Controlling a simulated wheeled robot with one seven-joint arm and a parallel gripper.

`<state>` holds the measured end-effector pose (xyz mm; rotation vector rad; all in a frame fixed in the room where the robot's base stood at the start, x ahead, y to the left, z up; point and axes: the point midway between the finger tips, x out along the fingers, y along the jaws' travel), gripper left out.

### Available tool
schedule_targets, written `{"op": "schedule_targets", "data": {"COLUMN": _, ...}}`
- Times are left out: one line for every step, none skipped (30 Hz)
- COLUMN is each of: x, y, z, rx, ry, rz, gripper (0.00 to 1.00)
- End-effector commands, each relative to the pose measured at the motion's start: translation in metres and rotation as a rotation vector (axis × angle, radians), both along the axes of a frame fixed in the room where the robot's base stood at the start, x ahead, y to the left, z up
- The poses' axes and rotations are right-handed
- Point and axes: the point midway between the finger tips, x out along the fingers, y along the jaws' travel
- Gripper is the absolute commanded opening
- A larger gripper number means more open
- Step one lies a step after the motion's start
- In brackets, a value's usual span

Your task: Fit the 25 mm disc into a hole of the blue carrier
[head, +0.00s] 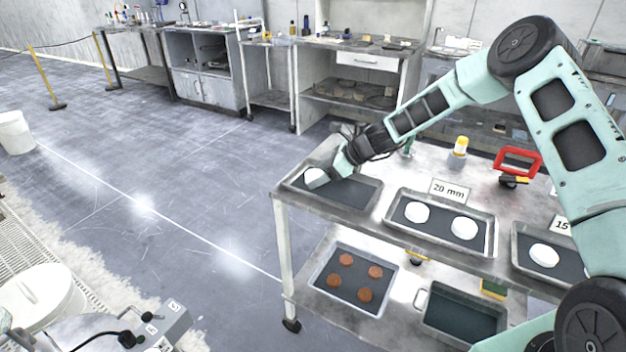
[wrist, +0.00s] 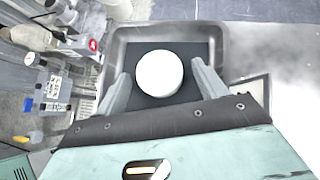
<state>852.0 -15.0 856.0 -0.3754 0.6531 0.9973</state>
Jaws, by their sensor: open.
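A white disc (wrist: 160,73) lies on the dark mat of the left tray (head: 367,193) on the table's upper shelf. It also shows in the head view (head: 315,177), partly covered by my gripper. My gripper (head: 325,182) is low over this tray. In the wrist view my gripper (wrist: 159,80) is open, with one finger on each side of the disc and small gaps between. Whether the fingertips touch the mat I cannot tell. The disc's size label is not readable here. I do not make out the blue carrier in either view.
The tray marked "20 mm" (head: 395,222) holds two white discs. The tray right of it (head: 519,262) holds a white disc, its label partly hidden by my arm. A red-handled tool (head: 518,160) and a yellow-capped bottle (head: 460,147) stand behind. The lower shelf holds a tray of brown discs (head: 352,283).

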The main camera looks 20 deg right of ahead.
Motion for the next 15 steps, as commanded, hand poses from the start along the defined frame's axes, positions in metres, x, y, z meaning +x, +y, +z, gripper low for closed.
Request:
{"op": "schedule_targets", "data": {"x": 0.0001, "y": 0.0001, "z": 0.0000, "rx": 0.000, "ry": 0.000, "rz": 0.000, "gripper": 0.71}}
{"op": "schedule_targets", "data": {"x": 0.0000, "y": 0.0001, "z": 0.0001, "rx": 0.000, "ry": 0.000, "rz": 0.000, "gripper": 0.71}}
{"op": "schedule_targets", "data": {"x": 0.0000, "y": 0.0001, "z": 0.0001, "rx": 0.000, "ry": 0.000, "rz": 0.000, "gripper": 0.71}}
{"op": "schedule_targets", "data": {"x": -0.0001, "y": 0.0001, "z": 0.0001, "rx": 0.000, "ry": 0.000, "rz": 0.000, "gripper": 0.71}}
{"op": "schedule_targets", "data": {"x": -0.0001, "y": 0.0001, "z": 0.0001, "rx": 0.000, "ry": 0.000, "rz": 0.000, "gripper": 0.71}}
{"op": "schedule_targets", "data": {"x": -0.0001, "y": 0.0001, "z": 0.0001, "rx": 0.000, "ry": 0.000, "rz": 0.000, "gripper": 0.60}}
{"op": "schedule_targets", "data": {"x": -0.0001, "y": 0.0001, "z": 0.0002, "rx": 0.000, "ry": 0.000, "rz": 0.000, "gripper": 0.51}}
{"op": "schedule_targets", "data": {"x": -0.0002, "y": 0.0001, "z": 0.0001, "rx": 0.000, "ry": 0.000, "rz": 0.000, "gripper": 0.43}}
{"op": "schedule_targets", "data": {"x": -0.0001, "y": 0.0001, "z": 0.0002, "rx": 0.000, "ry": 0.000, "rz": 0.000, "gripper": 0.32}}
{"op": "schedule_targets", "data": {"x": -0.0001, "y": 0.0001, "z": 0.0002, "rx": 0.000, "ry": 0.000, "rz": 0.000, "gripper": 0.30}}
{"op": "schedule_targets", "data": {"x": -0.0001, "y": 0.0001, "z": 0.0002, "rx": 0.000, "ry": -0.001, "rz": 0.001, "gripper": 0.30}}
{"op": "schedule_targets", "data": {"x": 0.0000, "y": 0.0003, "z": 0.0006, "rx": 0.000, "ry": -0.001, "rz": 0.001, "gripper": 0.30}}
{"op": "schedule_targets", "data": {"x": 0.0000, "y": 0.0003, "z": 0.0007, "rx": 0.000, "ry": -0.001, "rz": 0.001, "gripper": 0.30}}
{"op": "schedule_targets", "data": {"x": 0.0000, "y": 0.0002, "z": 0.0010, "rx": 0.000, "ry": -0.001, "rz": 0.001, "gripper": 0.30}}
{"op": "schedule_targets", "data": {"x": 0.0000, "y": 0.0003, "z": 0.0016, "rx": 0.000, "ry": -0.001, "rz": 0.001, "gripper": 0.30}}
